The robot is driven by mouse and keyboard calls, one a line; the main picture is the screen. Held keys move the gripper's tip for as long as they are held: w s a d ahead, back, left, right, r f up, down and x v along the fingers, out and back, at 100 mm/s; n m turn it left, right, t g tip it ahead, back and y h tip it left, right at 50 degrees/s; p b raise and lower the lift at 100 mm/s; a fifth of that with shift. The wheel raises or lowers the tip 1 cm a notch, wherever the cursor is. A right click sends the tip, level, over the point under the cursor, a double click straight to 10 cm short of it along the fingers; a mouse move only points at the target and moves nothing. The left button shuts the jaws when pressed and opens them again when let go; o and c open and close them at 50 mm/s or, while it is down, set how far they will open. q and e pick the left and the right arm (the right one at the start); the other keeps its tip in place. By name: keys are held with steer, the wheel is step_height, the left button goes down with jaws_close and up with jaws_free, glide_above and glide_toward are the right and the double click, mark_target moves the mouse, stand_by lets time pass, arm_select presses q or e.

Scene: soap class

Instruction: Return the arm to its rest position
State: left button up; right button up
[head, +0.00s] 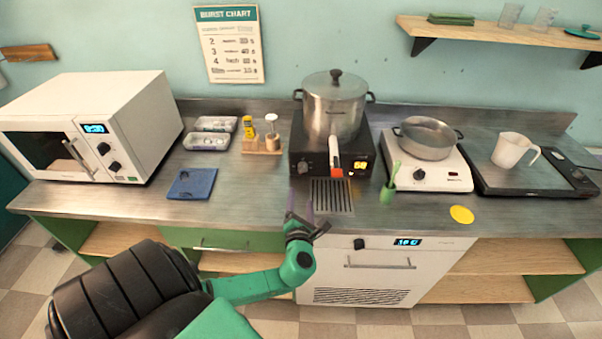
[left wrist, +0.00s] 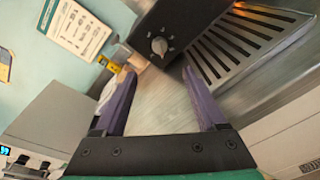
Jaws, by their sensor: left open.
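My left gripper (head: 306,218) is at the front edge of the steel counter, in front of the vent grille and below the tall pot. It also shows in the left wrist view (left wrist: 160,95), with its two purple fingers spread apart and nothing between them. My green left arm reaches in from the lower left of the head view. My right gripper is not in view.
A lidded pot (head: 334,103) stands on a black burner (head: 310,166). A microwave (head: 140,120) and blue cloth (head: 192,183) are left.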

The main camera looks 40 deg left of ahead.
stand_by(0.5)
arm_select(q)
steer(key=s+n+g, duration=0.1)
steer(key=n, duration=0.2)
steer(key=s+n+g, duration=0.1)
steer(key=n, duration=0.2)
steer(key=s+f+n+g, duration=0.1)
steer(key=n, duration=0.3)
steer(key=shift+s+d+g, duration=0.2)
steer(key=shift+g, duration=0.2)
steer(key=s+d+n+g+h, duration=0.6)
steer(key=s+d+n+h, duration=0.5)
steer(key=n, duration=1.3)
steer(key=s+f+g, duration=0.1)
steer(key=s+f, duration=0.1)
steer(key=f, duration=1)
steer(key=s+f, duration=0.2)
steer(key=f, duration=1.1)
steer(key=s+a+f+g+b, duration=0.1)
steer(key=s+a+f, duration=0.1)
steer(key=s+f, duration=1.2)
steer(key=shift+s+a+f+y, duration=0.3)
steer(key=shift+s+f+y, duration=0.1)
steer(key=shift+s, duration=0.75)
